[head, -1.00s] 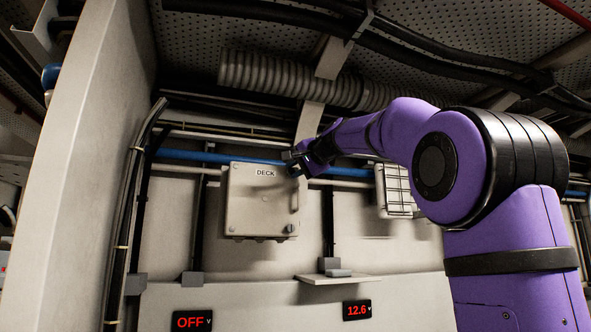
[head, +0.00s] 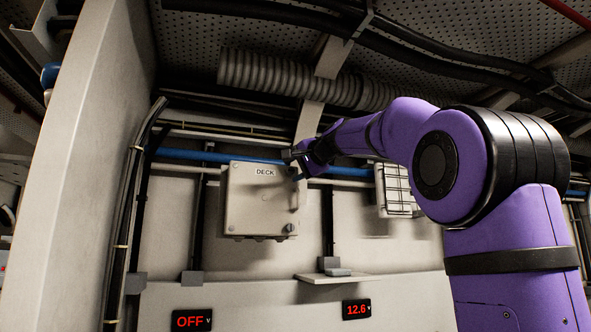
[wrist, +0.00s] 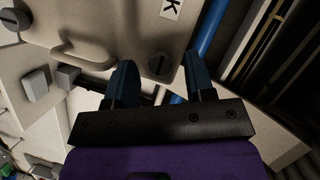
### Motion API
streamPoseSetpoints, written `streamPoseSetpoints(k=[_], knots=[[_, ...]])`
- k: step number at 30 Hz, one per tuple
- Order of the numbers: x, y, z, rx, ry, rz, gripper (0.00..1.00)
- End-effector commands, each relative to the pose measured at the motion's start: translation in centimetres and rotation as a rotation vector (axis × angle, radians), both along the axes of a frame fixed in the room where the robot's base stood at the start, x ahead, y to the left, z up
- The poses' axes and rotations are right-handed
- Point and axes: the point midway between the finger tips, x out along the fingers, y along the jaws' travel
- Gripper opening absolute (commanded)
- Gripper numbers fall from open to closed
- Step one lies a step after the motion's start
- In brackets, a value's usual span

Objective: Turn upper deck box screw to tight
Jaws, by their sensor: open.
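The deck box (head: 262,205) is a pale grey wall box with a "DECK" label. Its upper right screw (wrist: 159,65), a dark grey slotted head, shows between my finger tips in the wrist view. In the head view my gripper hides that corner. My gripper (wrist: 160,61) is open, with one blue finger on each side of the screw in the picture. I cannot tell whether the fingers touch it. In the head view my gripper (head: 293,160) is at the box's upper right corner. The lower right screw (head: 289,228) also shows in the wrist view (wrist: 12,18).
A bar handle (wrist: 80,52) stands out from the box's right side. A blue pipe (head: 190,156) runs along the wall behind the box. A small shelf (head: 338,278) and a caged lamp (head: 397,190) are to the right.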

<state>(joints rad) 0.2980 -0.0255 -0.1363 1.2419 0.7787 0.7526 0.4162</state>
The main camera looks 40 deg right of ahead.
Motion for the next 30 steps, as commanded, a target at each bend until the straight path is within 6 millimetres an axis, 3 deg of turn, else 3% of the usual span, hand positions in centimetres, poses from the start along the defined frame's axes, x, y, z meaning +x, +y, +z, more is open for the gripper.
streamPoseSetpoints(k=[5,21,30], knots=[[-0.9,-0.1,0.2,-0.001,-0.001,0.0,0.49],[-9.5,-0.7,2.0,0.0,-0.001,-0.001,0.49],[-10.6,-0.8,2.1,0.0,0.001,0.001,0.49]])
